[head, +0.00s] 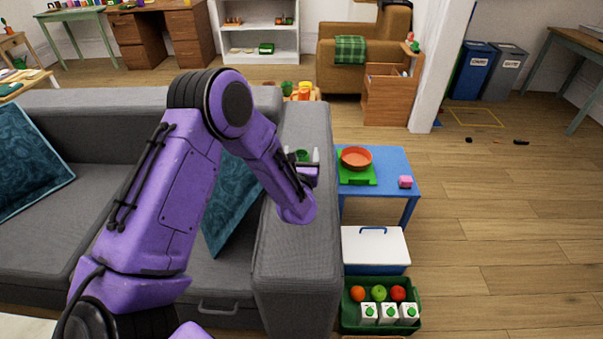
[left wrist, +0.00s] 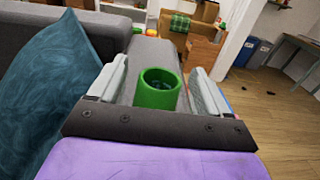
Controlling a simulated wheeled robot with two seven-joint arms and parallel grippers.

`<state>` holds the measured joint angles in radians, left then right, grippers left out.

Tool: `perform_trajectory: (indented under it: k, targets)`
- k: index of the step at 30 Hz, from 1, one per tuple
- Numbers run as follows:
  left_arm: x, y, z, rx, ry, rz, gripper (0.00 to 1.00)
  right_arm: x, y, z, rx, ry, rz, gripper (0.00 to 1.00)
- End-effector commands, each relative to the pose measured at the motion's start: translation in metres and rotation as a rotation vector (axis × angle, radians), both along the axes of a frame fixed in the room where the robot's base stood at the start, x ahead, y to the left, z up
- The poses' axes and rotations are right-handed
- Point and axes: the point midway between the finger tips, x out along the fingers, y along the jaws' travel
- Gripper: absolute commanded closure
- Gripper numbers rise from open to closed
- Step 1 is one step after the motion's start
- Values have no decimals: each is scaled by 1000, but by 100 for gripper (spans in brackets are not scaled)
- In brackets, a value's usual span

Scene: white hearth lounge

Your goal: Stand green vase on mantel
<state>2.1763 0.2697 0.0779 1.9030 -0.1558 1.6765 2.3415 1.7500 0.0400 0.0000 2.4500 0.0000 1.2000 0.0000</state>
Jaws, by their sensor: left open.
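The green vase (left wrist: 158,90) is a short round green cylinder with an open top. In the left wrist view it stands upright on the grey sofa armrest, between the two fingers of my left gripper (left wrist: 159,74). A gap shows on each side of it, so the fingers are open and do not appear to touch it. In the head view my left gripper (head: 302,156) is over the armrest, and only a little of the green vase (head: 302,155) shows between its fingers. I cannot make out a mantel in either view. My right gripper is not in view.
The grey sofa armrest (head: 297,265) lies under the gripper, with a teal cushion (left wrist: 55,85) to its left. A blue side table (head: 393,160) holds an orange bowl (head: 356,158). A white-lidded cooler (head: 375,245) and green crate (head: 345,312) stand nearer.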

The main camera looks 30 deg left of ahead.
Motion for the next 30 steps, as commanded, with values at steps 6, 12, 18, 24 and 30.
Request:
perform_trajectory:
  k: [6,12,18,24,30]
  targets:
    - [4,3,-1,0,2,0,23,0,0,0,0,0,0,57]
    - [4,3,-1,0,2,0,71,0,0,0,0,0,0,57]
    - [5,3,0,1,1,0,100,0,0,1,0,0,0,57]
    - [5,3,2,-1,-1,1,100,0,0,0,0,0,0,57]
    - [5,3,28,-5,-5,3,100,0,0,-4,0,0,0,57]
